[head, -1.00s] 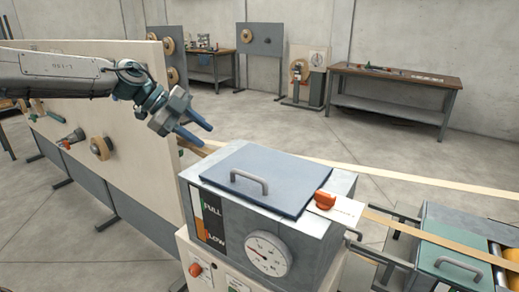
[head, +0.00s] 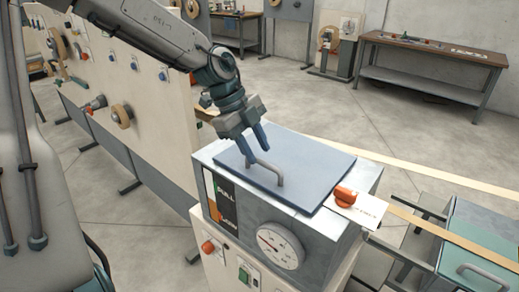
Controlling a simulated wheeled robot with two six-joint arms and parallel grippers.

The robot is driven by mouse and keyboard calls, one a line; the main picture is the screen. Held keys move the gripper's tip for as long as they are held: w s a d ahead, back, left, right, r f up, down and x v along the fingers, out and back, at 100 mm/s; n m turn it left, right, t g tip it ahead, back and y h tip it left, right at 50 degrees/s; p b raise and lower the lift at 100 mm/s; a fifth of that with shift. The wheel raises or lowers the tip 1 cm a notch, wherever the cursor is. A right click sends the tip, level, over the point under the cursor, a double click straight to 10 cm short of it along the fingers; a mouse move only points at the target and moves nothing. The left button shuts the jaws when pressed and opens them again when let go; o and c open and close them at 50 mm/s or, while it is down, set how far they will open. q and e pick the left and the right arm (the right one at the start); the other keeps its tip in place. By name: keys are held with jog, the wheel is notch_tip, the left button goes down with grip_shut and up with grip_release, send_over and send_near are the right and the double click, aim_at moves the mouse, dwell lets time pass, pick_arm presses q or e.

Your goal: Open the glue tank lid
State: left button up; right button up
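The glue tank (head: 222,178) is a grey box with a FULL/LOW level strip and a round dial (head: 280,246) on its front. Its blue-grey lid (head: 308,160) lies flat and closed on top. A grey bar handle (head: 268,171) stands on the lid. My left gripper (head: 256,156) points down over the lid at the handle's far left end. Its two blue fingers are spread apart, and the handle's end appears close to or between them; contact cannot be told. My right gripper is not in view.
A pale strip (head: 420,173) runs behind the tank. A beige panel (head: 150,125) with spools stands left. A workbench (head: 430,70) is far back.

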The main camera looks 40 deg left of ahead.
pick_arm(q)
jog(key=shift+x, duration=1.1)
jog(key=shift+c, duration=0.4)
grip_shut()
